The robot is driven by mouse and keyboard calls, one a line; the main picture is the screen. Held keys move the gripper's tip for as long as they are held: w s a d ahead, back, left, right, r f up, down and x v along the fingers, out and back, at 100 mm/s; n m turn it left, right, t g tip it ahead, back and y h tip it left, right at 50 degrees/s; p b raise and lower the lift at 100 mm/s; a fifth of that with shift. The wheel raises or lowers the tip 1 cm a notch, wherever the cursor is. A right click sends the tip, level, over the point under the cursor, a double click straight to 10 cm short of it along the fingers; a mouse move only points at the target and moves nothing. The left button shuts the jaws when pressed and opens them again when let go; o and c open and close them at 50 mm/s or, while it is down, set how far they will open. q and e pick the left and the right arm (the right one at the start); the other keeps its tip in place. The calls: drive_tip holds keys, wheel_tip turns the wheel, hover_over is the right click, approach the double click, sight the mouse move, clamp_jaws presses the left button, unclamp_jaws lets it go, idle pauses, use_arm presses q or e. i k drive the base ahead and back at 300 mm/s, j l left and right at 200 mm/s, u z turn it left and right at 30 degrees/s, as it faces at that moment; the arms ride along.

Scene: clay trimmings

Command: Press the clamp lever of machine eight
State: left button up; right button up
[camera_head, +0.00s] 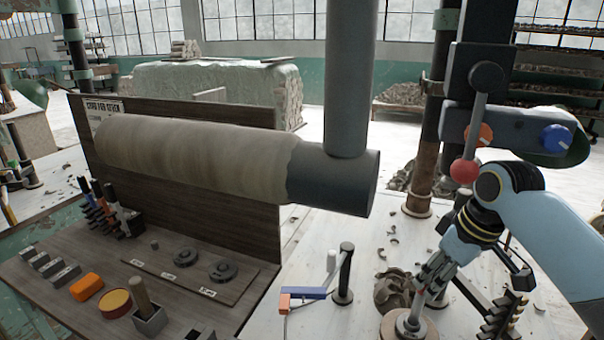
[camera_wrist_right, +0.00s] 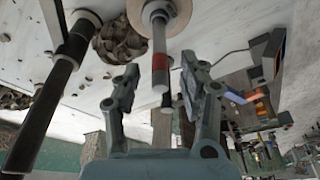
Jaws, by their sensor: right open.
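A lever with a red ball end (camera_head: 465,171) hangs from a dark pivot on a grey upright at the right of the head view. No number is readable on that upright, so I cannot tell which machine it belongs to. My right gripper (camera_head: 428,285) is open and points down, below and left of the red ball. Its fingertips are near a short post on a round base (camera_head: 428,330). In the right wrist view, my right gripper (camera_wrist_right: 155,80) has its fingers apart, with a red-banded rod (camera_wrist_right: 159,62) between them in the picture; contact is unclear. My left gripper is not in view.
A big beige cylinder (camera_head: 190,150) with a dark end crosses the left. Below it a wooden board (camera_head: 225,318) carries blocks and dark discs. A dark post (camera_head: 344,272) and a clay-coloured lump (camera_head: 392,288) stand near my gripper. Trimmings litter the pale surface.

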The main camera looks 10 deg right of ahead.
sight(486, 77)
drive_tip(key=k, duration=1)
